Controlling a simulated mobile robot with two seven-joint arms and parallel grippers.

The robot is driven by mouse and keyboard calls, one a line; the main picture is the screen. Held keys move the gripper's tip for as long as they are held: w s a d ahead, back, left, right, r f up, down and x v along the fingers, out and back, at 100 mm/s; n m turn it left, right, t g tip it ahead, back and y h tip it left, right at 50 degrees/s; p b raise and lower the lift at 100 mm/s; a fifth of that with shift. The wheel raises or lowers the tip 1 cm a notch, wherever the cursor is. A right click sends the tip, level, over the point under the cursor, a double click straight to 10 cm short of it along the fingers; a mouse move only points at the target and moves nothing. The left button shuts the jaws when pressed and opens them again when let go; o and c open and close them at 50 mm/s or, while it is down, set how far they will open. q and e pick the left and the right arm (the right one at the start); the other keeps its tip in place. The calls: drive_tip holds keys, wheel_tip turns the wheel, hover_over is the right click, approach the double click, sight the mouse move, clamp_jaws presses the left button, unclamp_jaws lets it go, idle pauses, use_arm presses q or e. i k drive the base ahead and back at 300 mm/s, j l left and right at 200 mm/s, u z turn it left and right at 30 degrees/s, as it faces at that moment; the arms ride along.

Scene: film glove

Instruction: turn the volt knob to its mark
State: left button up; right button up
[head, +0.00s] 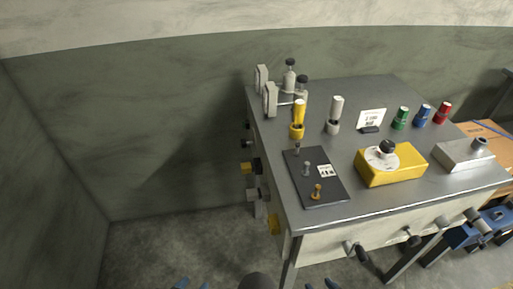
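A yellow box (404,168) stands on the grey table, right of the middle. On its top is a pale round dial (374,161) with a black knob (387,147), which looks like the volt knob. The dial's marks are too small to read, so where the knob points cannot be told. My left gripper (191,285) and my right gripper (322,285) show only as blue fingertips at the bottom edge. Each pair of tips stands apart with nothing seen between them. Both are well short of the table and touch nothing visible.
The grey table (270,118) holds a black plate (332,192) with small levers, yellow and white cylinders, a label card (371,117), green, blue and red cylinders, and a metal box (464,153). Knobs and handles stick out from its front and left sides. Floor at left is clear.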

sight(244, 142)
drive_tip(key=j+z, duration=0.1)
drive_tip(key=j, duration=0.45)
drive_tip(key=j+z, duration=0.45)
drive_tip(key=k+j+z, duration=0.15)
drive_tip(key=j+z, duration=0.25)
drive_tip(key=j, duration=0.25)
drive_tip(key=i+j+z, duration=0.1)
drive_tip(key=j, duration=0.25)
drive_tip(key=i+j, duration=0.2)
drive_tip(key=j, duration=0.15)
drive_tip(key=z, duration=0.05)
